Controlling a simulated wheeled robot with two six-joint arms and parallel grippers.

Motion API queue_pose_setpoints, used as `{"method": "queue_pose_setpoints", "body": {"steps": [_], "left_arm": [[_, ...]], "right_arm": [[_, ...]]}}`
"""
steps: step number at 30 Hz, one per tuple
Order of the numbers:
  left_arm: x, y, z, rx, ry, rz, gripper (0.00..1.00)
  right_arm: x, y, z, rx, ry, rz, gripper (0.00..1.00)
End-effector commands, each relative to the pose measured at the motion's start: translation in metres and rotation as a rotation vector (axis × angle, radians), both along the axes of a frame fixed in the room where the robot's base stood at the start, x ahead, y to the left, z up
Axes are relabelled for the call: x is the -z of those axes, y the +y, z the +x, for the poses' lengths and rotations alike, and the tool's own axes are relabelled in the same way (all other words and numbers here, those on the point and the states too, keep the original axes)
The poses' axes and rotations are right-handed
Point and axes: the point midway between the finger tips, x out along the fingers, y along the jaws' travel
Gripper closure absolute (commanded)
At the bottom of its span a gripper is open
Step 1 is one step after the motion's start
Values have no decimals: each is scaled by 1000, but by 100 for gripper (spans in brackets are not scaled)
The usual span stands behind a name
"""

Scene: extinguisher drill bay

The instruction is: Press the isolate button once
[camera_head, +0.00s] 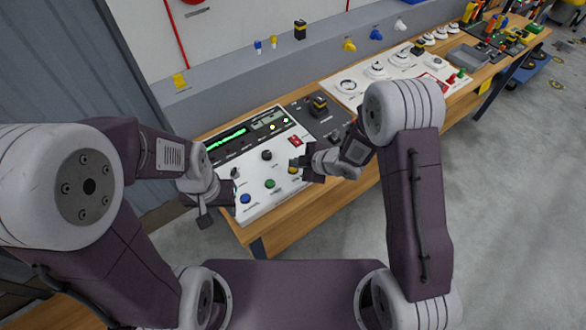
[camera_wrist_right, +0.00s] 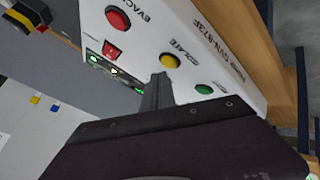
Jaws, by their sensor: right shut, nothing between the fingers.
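The yellow button (camera_wrist_right: 170,60) sits on the white sloped face of a control panel (camera_head: 227,172), and the partly legible label beside it appears to read "ISOLATE". In the head view the yellow button (camera_head: 292,170) shows just left of my right gripper (camera_head: 299,163). In the right wrist view my right gripper (camera_wrist_right: 158,78) is shut and empty, its tip pointing at the panel near the yellow button. I cannot tell whether it touches. My left gripper (camera_head: 218,203) is at the panel's left edge, apart from the yellow button; its opening is unclear.
A green button (camera_wrist_right: 204,89) and a red button labelled EVAC (camera_wrist_right: 118,19) flank the yellow one. A blue button (camera_head: 245,198), a black knob (camera_head: 267,155) and a red rocker switch (camera_head: 295,140) are also on the panel. More equipment lines the wooden bench (camera_head: 285,222) to the right.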

Motion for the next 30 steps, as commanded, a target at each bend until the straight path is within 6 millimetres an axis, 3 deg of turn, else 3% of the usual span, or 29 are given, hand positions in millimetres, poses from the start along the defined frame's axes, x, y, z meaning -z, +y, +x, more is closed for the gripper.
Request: {"method": "queue_pose_setpoints", "body": {"steps": [5, 30], "left_arm": [[8, 0, 0, 0, 0, 0, 64], [13, 0, 0, 0, 0, 0, 64]], "right_arm": [[8, 0, 0, 0, 0, 0, 100], [14, 0, 0, 0, 0, 0, 100]]}}
